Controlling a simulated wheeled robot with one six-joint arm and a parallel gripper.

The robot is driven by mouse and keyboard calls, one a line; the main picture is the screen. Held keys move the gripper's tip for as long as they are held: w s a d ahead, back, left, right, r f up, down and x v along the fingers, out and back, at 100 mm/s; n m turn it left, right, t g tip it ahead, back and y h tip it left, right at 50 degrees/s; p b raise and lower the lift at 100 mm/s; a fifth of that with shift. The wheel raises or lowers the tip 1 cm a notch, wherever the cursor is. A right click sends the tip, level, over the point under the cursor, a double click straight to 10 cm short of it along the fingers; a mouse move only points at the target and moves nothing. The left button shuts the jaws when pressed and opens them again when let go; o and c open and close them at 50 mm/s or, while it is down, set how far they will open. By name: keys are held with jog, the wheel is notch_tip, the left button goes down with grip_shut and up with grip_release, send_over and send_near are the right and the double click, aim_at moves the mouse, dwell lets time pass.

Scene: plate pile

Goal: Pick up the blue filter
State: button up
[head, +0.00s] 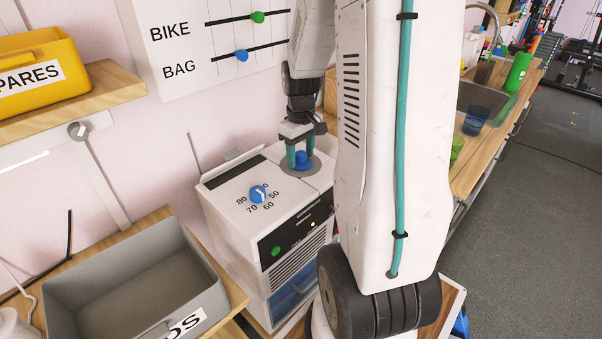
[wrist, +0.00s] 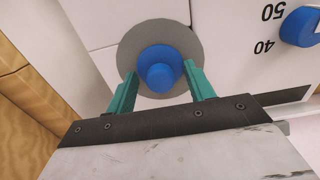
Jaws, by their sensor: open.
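The blue filter (head: 302,158) sits in a round grey disc (head: 290,169) on the top of a white machine. In the wrist view the blue filter (wrist: 161,70) is a round knob-like piece centred on the grey disc (wrist: 188,43). My gripper (head: 301,163) points down over it, with its two teal fingers on either side. In the wrist view my gripper (wrist: 160,88) is open, its fingers left and right of the filter. A narrow gap seems to show on each side; contact is hard to judge.
The white machine (head: 225,190) has a blue dial (head: 258,194) and a green button (head: 276,251). A grey bin (head: 75,290) stands on a wooden shelf at lower left. A yellow bin (head: 40,65) is above. A sliders board (head: 200,75) hangs behind.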

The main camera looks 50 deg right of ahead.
grip_shut()
jog(key=shift+r, duration=0.15)
notch_tip(320, 180, up, 18)
dwell(0.6)
